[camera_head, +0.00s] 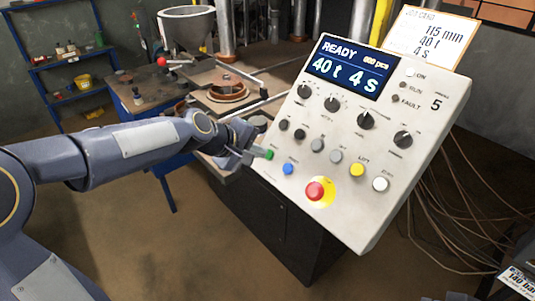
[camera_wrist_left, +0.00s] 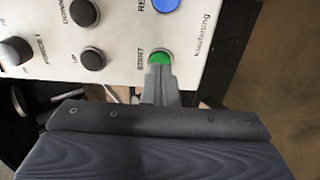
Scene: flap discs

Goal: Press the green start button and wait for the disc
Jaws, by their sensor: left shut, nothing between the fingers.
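The green start button (camera_head: 269,154) is at the lower left of the control panel (camera_head: 345,119). It also shows in the left wrist view (camera_wrist_left: 160,57), just beyond my fingertips. My left gripper (camera_head: 256,152) is shut and empty, with its tips at the button. In the left wrist view the closed fingers (camera_wrist_left: 160,74) overlap the button's lower edge; I cannot tell whether they touch it. The display (camera_head: 348,69) reads READY, 40 t and 4 s. A brown round disc or ring (camera_head: 228,91) sits in the machine behind the panel. My right gripper is not in view.
A blue button (camera_head: 288,169) is close beside the green one, and a red emergency button (camera_head: 315,191) on yellow is lower right. A grey hopper (camera_head: 187,27) and a workbench (camera_head: 150,88) stand behind. Cables hang at the right.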

